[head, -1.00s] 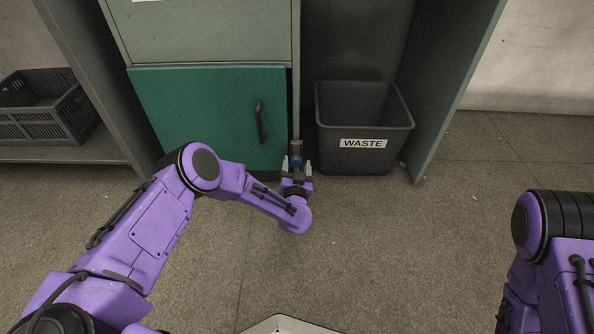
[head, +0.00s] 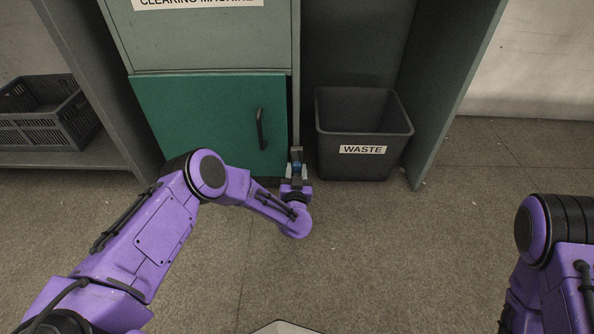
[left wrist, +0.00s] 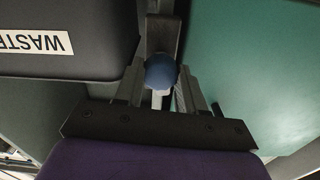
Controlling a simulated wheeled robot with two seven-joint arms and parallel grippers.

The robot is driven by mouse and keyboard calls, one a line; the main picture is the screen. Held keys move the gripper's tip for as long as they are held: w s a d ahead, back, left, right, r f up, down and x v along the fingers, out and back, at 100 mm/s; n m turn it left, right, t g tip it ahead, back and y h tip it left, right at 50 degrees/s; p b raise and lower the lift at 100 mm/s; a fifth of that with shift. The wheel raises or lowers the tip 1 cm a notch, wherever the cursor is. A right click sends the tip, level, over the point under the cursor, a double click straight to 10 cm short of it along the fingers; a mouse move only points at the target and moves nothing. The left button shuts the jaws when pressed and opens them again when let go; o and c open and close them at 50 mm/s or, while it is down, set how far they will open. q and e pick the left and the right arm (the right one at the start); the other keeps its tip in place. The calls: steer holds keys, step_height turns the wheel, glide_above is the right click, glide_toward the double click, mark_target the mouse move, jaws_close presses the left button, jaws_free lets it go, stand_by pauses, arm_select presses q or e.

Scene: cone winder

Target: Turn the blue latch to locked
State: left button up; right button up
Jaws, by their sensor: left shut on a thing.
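The blue latch (head: 297,165) is a small rounded blue knob on a dark mount, low on the narrow post between the green door (head: 200,115) and the waste bin. In the left wrist view the blue knob (left wrist: 161,71) sits between the fingers, in front of its dark backing plate. My left gripper (head: 297,173) is shut on the latch, its fingers on either side of it. The fingers partly hide the knob in the head view. My right arm shows at the right edge, but its gripper is out of view.
The black waste bin (head: 362,163) stands just right of the latch, close to my left gripper. A grey crate (head: 45,115) rests on a shelf at far left. The floor in front is clear.

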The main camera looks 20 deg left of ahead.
arm_select(q)
steer(key=n, duration=0.2)
steer(key=shift+n, duration=0.3)
arm_select(e)
steer(key=shift+s+a+r+g, duration=0.3)
steer(key=shift+s+a+r, duration=0.05)
steer(key=shift+s+r, duration=0.1)
arm_select(q)
steer(key=n+p, duration=0.1)
steer(key=n, duration=0.3)
steer(key=shift+n, duration=0.3)
arm_select(e)
steer(key=shift+s+a+r, duration=0.1)
steer(key=shift+s+a, duration=0.15)
steer(key=shift+s, duration=0.05)
arm_select(q)
steer(key=n, duration=0.4)
steer(key=shift+f, duration=0.1)
arm_select(e)
steer(key=shift+g+y, duration=0.3)
arm_select(q)
steer(key=n, duration=0.4)
steer(key=shift+s+n, duration=0.1)
steer(key=shift+n, duration=0.2)
steer(key=shift+d+n, duration=0.1)
steer(key=shift+n, duration=0.2)
arm_select(e)
steer(key=shift+w+d, duration=0.1)
